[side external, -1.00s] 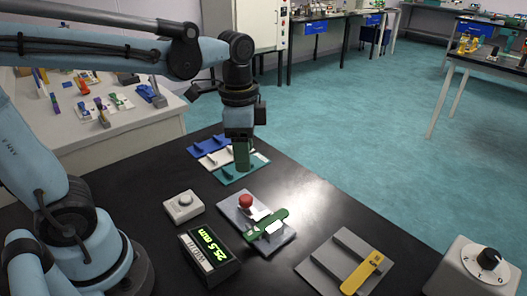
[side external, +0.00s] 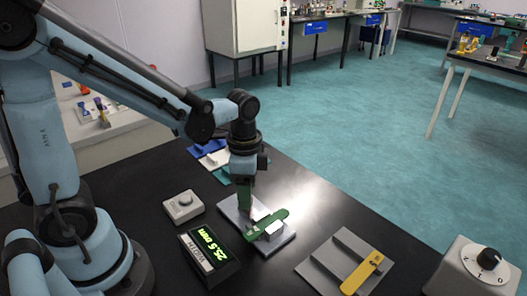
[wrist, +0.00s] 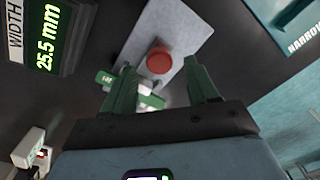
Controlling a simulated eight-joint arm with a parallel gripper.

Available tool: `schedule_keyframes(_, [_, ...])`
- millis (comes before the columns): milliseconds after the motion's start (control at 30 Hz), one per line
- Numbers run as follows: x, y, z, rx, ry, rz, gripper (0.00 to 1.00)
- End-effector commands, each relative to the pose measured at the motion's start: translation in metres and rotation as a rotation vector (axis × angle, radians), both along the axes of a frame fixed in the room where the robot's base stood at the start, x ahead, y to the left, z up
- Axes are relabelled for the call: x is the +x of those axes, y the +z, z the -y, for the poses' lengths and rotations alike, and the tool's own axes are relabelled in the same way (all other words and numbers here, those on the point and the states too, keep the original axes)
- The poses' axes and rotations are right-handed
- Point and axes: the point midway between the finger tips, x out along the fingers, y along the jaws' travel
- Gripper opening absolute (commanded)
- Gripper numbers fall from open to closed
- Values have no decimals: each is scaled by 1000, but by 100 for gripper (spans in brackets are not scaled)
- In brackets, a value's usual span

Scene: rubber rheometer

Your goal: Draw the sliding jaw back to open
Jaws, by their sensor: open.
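The vise-like fixture has a grey base plate (side external: 284,240) on the black table, with a green bar (side external: 275,219) and a pale block (side external: 274,228) across it. A round red knob (wrist: 160,60) shows in the wrist view on the grey plate (wrist: 186,40). In the side view the knob is hidden by my gripper (side external: 244,206), which points down over the plate's far left part. In the wrist view my gripper's green fingers (wrist: 160,72) are apart, with the knob appearing between them; I cannot tell if either touches it. The green bar is partly covered by the fingers.
A width display (side external: 209,254) reading 25.5 mm stands left of the fixture, near a grey box with a round knob (side external: 183,206). A grey slotted holder with a yellow piece (side external: 362,272) and a dial box (side external: 478,270) are to the right. Coloured trays (side external: 206,148) lie behind.

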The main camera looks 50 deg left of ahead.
Motion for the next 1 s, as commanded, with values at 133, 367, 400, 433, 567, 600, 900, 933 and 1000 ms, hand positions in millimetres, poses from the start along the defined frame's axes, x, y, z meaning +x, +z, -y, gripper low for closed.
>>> schedule_keyframes(133, [0, -12, 0, 0, 0, 0, 58])
schedule_keyframes(367, [0, -19, 0, 0, 0, 0, 58])
schedule_keyframes(400, [0, -19, 0, 0, 0, 0, 58])
schedule_keyframes(433, [0, -19, 0, 0, 0, 0, 58])
schedule_keyframes(567, [0, -18, 0, 0, 0, 0, 58])
schedule_keyframes(600, [0, -18, 0, 0, 0, 0, 55])
schedule_keyframes(900, [0, -18, 0, 0, 0, 0, 9])
schedule_keyframes(933, [0, -18, 0, 0, 0, 0, 5])
schedule_keyframes(1000, [0, -18, 0, 0, 0, 0, 0])
